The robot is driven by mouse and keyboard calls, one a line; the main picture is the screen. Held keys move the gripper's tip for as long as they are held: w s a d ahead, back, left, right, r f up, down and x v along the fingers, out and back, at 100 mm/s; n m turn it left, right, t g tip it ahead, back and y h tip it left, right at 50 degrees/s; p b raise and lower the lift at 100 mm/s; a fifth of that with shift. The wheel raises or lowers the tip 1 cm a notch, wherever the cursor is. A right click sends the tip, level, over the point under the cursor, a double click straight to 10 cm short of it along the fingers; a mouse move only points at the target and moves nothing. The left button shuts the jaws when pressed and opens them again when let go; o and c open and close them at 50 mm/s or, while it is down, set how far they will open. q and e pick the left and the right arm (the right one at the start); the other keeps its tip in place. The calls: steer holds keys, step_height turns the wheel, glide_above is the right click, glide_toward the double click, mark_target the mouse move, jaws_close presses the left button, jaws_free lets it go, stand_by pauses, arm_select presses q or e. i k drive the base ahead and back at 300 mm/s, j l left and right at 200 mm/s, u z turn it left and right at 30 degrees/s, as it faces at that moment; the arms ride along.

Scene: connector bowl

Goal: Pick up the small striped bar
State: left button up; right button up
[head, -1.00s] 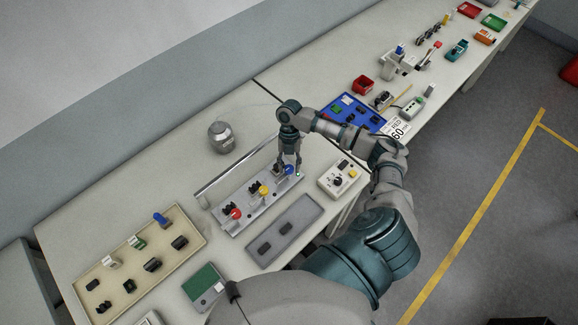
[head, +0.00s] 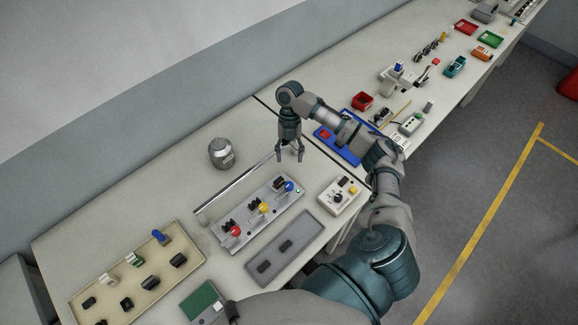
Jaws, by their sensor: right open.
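My right gripper (head: 290,156) hangs fingers down, open and empty, beyond the blue-topped end of a grey fixture panel (head: 258,214). The panel carries red, yellow and blue topped posts with dark blocks beside them. No small bar with clear stripes can be made out. Two small dark bars (head: 265,266) lie in a grey tray (head: 306,223) in front of the panel. Several dark pieces lie in a beige tray (head: 193,237) at lower left, too small to show stripes. My left gripper is not in view.
A grey metal jar (head: 221,153) stands behind the panel. A white control box (head: 339,196) is right of the grey tray. A blue tray (head: 352,151) is partly hidden by my right arm. A red bin (head: 362,101) stands farther back. The bench behind the jar is clear.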

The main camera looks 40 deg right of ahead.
mark_target(277, 182)
steer(key=k, duration=1.5)
